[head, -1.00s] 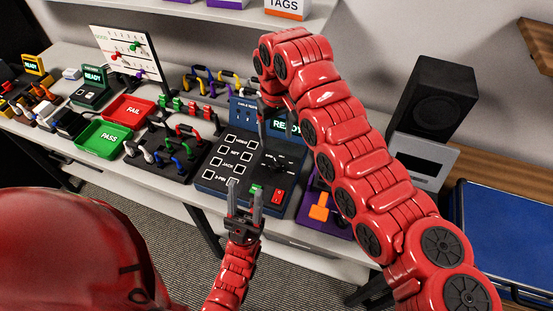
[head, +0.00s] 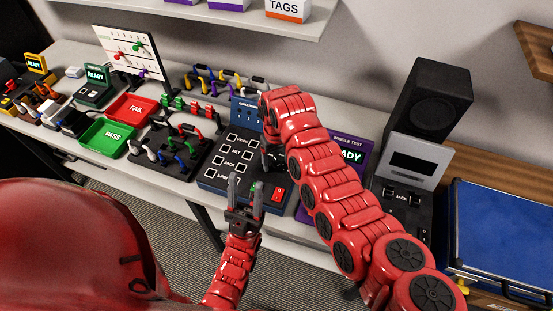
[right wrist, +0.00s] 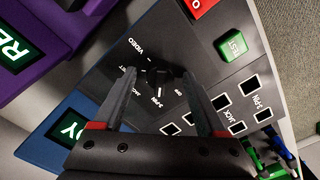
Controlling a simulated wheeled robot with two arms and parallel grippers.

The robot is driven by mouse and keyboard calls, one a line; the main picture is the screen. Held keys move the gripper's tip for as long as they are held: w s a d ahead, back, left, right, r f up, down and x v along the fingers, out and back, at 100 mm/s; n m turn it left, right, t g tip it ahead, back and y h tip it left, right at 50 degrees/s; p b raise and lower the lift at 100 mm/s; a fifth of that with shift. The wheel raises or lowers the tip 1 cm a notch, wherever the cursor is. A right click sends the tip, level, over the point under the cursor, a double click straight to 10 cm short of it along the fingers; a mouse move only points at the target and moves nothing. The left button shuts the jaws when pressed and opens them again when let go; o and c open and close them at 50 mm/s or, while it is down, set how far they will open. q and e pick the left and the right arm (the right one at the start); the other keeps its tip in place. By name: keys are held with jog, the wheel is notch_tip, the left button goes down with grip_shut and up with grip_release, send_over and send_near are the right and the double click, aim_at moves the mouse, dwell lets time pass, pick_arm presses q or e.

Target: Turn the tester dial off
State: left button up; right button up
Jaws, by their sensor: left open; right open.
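The black tester dial (right wrist: 157,80) sits on the dark tester panel (right wrist: 178,62) in the right wrist view, with VIDEO and other position labels around it. I cannot tell clearly where its pointer stands. My right gripper (right wrist: 159,73) is open, its two fingers on either side of the dial; contact cannot be told. In the head view the dial is mostly hidden by my right arm and gripper over the tester (head: 213,174). My left gripper (head: 245,188) is open and empty at the tester's front edge, fingers pointing up in the picture.
A red switch (head: 279,194) and a green TEST button (right wrist: 230,45) are beside the dial. A purple single tester (head: 349,143) stands to the right.

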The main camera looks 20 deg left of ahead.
grip_shut()
jog(key=shift+f+n+b, duration=0.25)
jog(key=shift+n+b, duration=0.85)
jog(key=shift+b, duration=0.25)
jog(key=n+b, duration=0.4)
jog(key=shift+b, duration=0.3)
jog(key=shift+r+n+b, duration=0.2)
jog(key=shift+n+b, duration=1)
jog(key=shift+n, duration=0.2)
grip_release()
jog(key=shift+r, duration=0.1)
